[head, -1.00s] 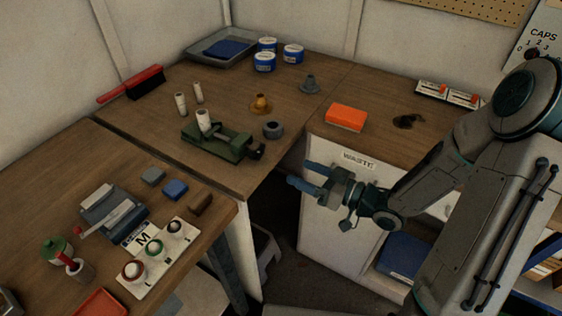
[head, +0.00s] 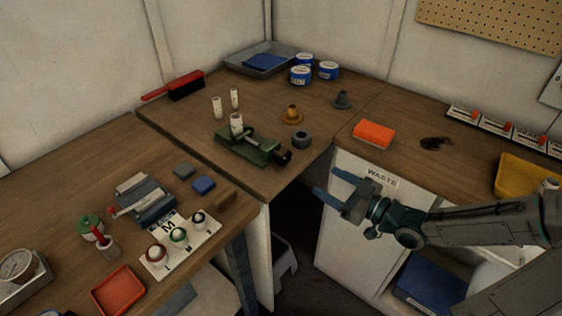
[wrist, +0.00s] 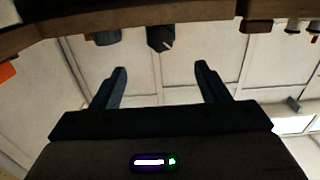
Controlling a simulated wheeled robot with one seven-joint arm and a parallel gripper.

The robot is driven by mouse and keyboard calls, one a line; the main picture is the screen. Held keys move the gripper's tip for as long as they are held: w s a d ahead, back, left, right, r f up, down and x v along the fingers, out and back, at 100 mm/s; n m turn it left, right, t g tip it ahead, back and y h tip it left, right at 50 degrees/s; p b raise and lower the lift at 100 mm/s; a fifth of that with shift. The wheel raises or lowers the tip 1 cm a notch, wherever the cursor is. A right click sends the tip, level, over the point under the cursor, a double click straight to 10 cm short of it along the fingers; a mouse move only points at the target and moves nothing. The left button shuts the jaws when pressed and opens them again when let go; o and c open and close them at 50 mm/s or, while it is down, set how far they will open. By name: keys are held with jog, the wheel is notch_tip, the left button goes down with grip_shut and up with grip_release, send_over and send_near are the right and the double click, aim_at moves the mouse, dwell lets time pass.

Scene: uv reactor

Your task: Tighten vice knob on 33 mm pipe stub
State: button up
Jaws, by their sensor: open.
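The green vice (head: 247,150) sits near the front edge of the corner bench. A white pipe stub (head: 237,123) stands upright in it; I cannot tell how tightly it is held. The dark vice knob (head: 284,158) is at the vice's right end, towards the bench edge. My gripper (head: 328,183) is open and empty, in front of the bench edge, right of and apart from the knob. In the wrist view, which is upside down, a dark knob-like shape (wrist: 160,40) lies beyond and between my open fingers (wrist: 160,72).
An orange box (head: 374,134) lies on the right bench above the WASTE cabinet (head: 355,225). Two more white stubs (head: 216,108) stand behind the vice.

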aim_at(287, 160)
jog(key=x, duration=1.3)
jog(key=shift+w+a, duration=0.25)
jog(key=c, duration=1)
